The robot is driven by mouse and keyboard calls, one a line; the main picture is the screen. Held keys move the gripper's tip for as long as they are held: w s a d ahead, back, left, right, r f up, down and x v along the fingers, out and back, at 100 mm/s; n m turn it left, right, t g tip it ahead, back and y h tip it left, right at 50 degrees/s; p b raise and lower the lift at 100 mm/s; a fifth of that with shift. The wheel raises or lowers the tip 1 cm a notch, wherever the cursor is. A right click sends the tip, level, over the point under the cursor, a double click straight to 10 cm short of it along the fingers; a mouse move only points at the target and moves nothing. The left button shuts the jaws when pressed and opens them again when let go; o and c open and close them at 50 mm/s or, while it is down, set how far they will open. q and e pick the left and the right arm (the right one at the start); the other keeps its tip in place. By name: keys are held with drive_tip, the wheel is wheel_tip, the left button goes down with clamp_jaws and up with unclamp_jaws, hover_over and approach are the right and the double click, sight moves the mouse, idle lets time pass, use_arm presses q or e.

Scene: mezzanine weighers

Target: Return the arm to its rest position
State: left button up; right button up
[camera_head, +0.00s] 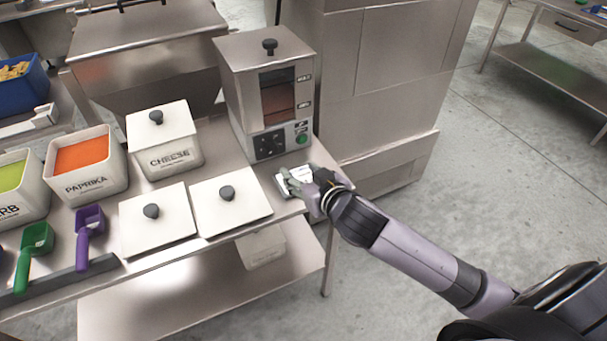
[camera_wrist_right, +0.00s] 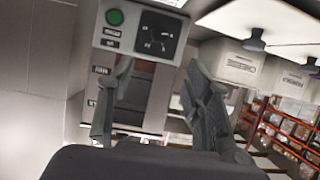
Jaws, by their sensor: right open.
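My right arm (camera_head: 420,255) comes in from the lower right in the head view. Its gripper (camera_head: 292,181) is at the right end of the steel table, just in front of the weigher (camera_head: 270,95). In the right wrist view the two fingers of this gripper (camera_wrist_right: 155,100) stand apart with nothing held between them. The weigher's panel with a green button (camera_wrist_right: 115,17) shows beyond the fingertips. A small white item (camera_head: 283,187) lies at the gripper in the head view, partly hidden by the fingers. My left gripper is in neither view.
Two white lids (camera_head: 157,220) (camera_head: 231,200) lie on the table left of the gripper. The cheese bin (camera_head: 165,158) and paprika bin (camera_head: 88,183) stand behind them. Green (camera_head: 33,250) and purple (camera_head: 88,235) scoops rest at the front left. A steel cabinet (camera_head: 375,75) stands behind.

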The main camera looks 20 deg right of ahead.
drive_tip(key=shift+s+r, duration=0.1)
drive_tip(key=shift+s, duration=0.1)
idle(0.4)
drive_tip(key=s+f+n+g, duration=0.1)
drive_tip(key=s+f+g, duration=0.55)
drive_tip(key=s, duration=0.65)
drive_tip(key=s+f+g, duration=0.4)
drive_tip(key=s+f, duration=0.5)
drive_tip(key=s, duration=0.4)
wheel_tip(320, 180, down, 25)
drive_tip(key=s, duration=0.2)
drive_tip(key=s+d+f+g+h, duration=0.1)
drive_tip(key=s+d+f+g, duration=0.1)
drive_tip(key=s+f, duration=1.4)
drive_tip(key=shift+d+f, duration=0.15)
drive_tip(key=shift+d, duration=0.05)
